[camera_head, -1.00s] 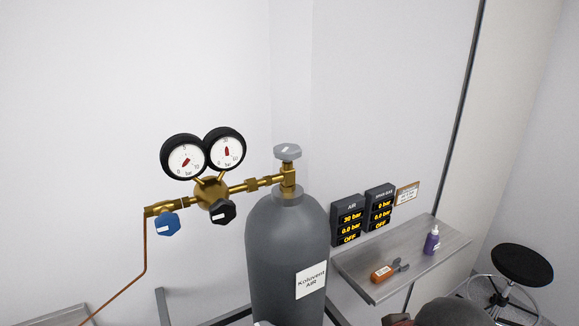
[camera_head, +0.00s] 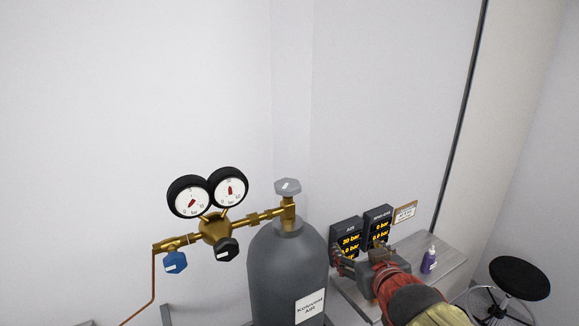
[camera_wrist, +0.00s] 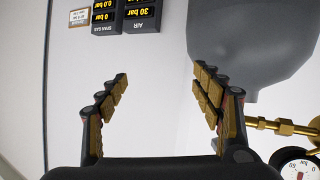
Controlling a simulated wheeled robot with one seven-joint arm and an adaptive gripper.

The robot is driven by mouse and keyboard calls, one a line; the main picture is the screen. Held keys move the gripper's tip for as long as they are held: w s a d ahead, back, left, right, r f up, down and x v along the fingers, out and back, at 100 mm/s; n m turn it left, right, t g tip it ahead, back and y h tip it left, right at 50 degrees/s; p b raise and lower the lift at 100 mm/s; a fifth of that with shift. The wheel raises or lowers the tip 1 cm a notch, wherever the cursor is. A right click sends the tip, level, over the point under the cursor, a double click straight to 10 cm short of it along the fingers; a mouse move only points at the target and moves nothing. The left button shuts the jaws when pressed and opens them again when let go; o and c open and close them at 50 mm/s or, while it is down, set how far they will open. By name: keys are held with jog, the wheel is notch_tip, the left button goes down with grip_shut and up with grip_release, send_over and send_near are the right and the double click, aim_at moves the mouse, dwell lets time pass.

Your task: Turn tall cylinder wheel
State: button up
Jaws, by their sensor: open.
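The tall grey air cylinder (camera_head: 287,268) stands upright in the middle of the head view. Its grey wheel (camera_head: 288,187) sits on top of the brass valve. My gripper (camera_head: 340,258) is to the right of the cylinder, lower than the wheel and apart from it. In the wrist view my gripper (camera_wrist: 160,88) is open, with nothing between its fingers. The cylinder (camera_wrist: 250,45) shows upside down at the upper right there. The wheel is not seen in the wrist view.
Two gauges (camera_head: 209,192) and a brass regulator (camera_head: 214,229) with blue and black knobs are left of the valve. Display boxes (camera_head: 376,226) hang on the wall behind my gripper. A shelf (camera_head: 446,262) holds a purple bottle (camera_head: 429,260). A stool (camera_head: 519,277) stands at right.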

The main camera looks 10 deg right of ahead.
aim_at(295, 191)
jog(key=w+a+r+n+t+y+p, duration=0.1)
jog(key=a+r+y, duration=0.1)
jog(key=a+r, duration=0.2)
jog(key=w+a+r+n+t+y+p, duration=0.1)
jog(key=a+r+y, duration=0.2)
jog(key=r, duration=0.1)
jog(key=w+a+r+n+t+y+p, duration=0.1)
jog(key=a+r+y, duration=0.2)
jog(key=a+r, duration=0.1)
jog(key=shift+w+a+r+n, duration=0.1)
jog(key=shift+w+a+n, duration=0.05)
jog(key=shift+a+n, duration=0.25)
jog(key=shift+w+a+y, duration=0.1)
jog(key=shift+a+y, duration=0.05)
jog(key=shift+y, duration=0.15)
jog(key=p+x, duration=0.1)
jog(key=x, duration=0.6)
jog(key=shift+w, duration=0.25)
jog(key=shift+c, duration=1.3)
jog(key=c, duration=0.9)
